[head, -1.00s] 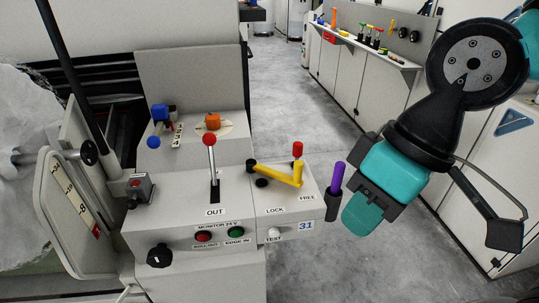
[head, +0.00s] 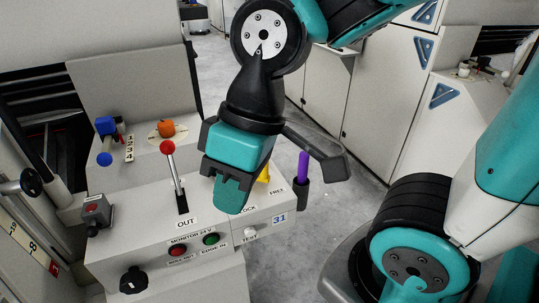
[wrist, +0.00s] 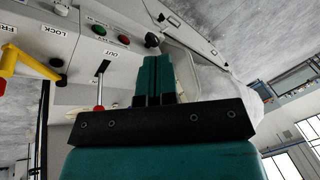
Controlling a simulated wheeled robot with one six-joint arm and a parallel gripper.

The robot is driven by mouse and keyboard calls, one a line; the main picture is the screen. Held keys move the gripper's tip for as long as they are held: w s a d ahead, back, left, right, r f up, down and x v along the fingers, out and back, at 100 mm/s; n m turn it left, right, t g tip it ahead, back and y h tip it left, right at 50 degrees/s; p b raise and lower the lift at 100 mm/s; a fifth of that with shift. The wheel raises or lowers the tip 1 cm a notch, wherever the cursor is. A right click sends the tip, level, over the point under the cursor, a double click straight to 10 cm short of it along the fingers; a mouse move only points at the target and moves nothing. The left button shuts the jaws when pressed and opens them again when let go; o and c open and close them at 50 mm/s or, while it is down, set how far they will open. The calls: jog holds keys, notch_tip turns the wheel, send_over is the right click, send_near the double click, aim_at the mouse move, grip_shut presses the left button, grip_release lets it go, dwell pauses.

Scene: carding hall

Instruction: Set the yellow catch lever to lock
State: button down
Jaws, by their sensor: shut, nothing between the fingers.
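The yellow catch lever (head: 264,173) is mostly hidden behind my gripper in the head view; only a small yellow part shows. In the wrist view the yellow lever (wrist: 32,64) lies at the left, its thick handle end by the FREE label (wrist: 8,28) and its other end past the LOCK label (wrist: 66,33). My gripper (head: 232,200) is shut and empty, its fingers pointing down over the console in front of the lever, apart from it as far as I can tell. The shut fingers also show in the wrist view (wrist: 156,80).
A red-knobbed lever (head: 174,172) marked OUT stands left of my gripper. A purple-handled tool (head: 303,167) sits in a holder at the console's right side. Red (head: 178,250) and green (head: 212,239) buttons are on the front. An orange knob (head: 166,128) is farther back.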

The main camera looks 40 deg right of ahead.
jog(key=w+d+f+y, duration=0.1)
jog(key=w+d, duration=0.5)
jog(key=w, duration=0.2)
jog(key=w+d+f, duration=0.1)
jog(key=w+d, duration=0.5)
jog(key=w, duration=0.2)
jog(key=w+d+f+t+y, duration=0.1)
jog(key=w+d+f, duration=0.1)
jog(key=d, duration=0.8)
jog(key=w+d+f+m+t+y, duration=0.1)
jog(key=d+f, duration=0.4)
jog(key=d, duration=0.5)
jog(key=shift+w+d+f+b, duration=0.25)
jog(key=shift+w+d+b, duration=0.1)
jog(key=shift+w+d, duration=0.05)
jog(key=x, duration=0.3)
jog(key=a+p+x, duration=0.1)
jog(key=x, duration=0.3)
jog(key=s+r+x, duration=0.1)
jog(key=x, duration=0.3)
jog(key=shift+s+a, duration=0.1)
jog(key=shift+a, duration=0.35)
jog(key=shift+s+a+f, duration=0.15)
jog(key=shift+s+a, duration=0.1)
jog(key=shift+a, duration=0.4)
